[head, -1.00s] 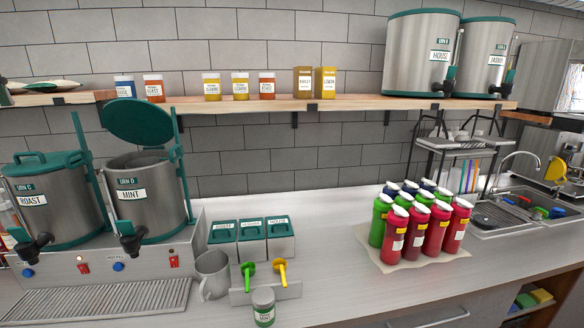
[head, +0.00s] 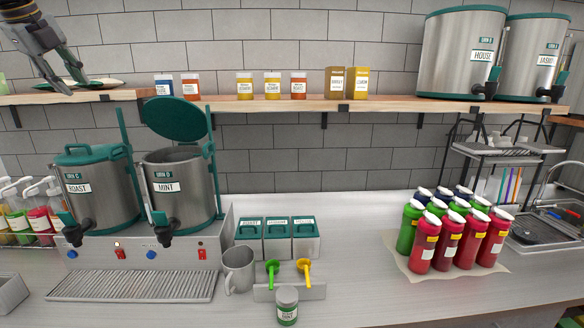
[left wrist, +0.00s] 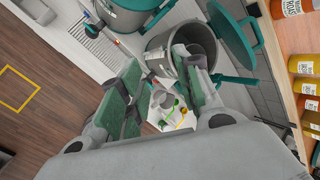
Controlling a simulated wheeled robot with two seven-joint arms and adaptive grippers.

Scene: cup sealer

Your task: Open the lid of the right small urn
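The right small urn (head: 180,190), a steel pot labelled URN D MINT, stands on the heated base at left. Its teal lid (head: 174,119) is raised, tilted up on the hinge post at the urn's right, and the mouth is uncovered. The open urn (left wrist: 196,42) and raised lid (left wrist: 232,35) also show in the left wrist view, partly behind a finger. My left gripper (head: 72,82) is at the upper left, above the urns and apart from the lid. In the left wrist view its fingers (left wrist: 160,88) are spread with nothing between them. My right gripper is not in view.
The left small urn (head: 100,190), labelled ROAST, stands beside it with its lid closed. A wooden shelf (head: 225,106) with jars runs above. Teal-lidded canisters (head: 277,236), a grey mug (head: 238,268) and scoops are to the right.

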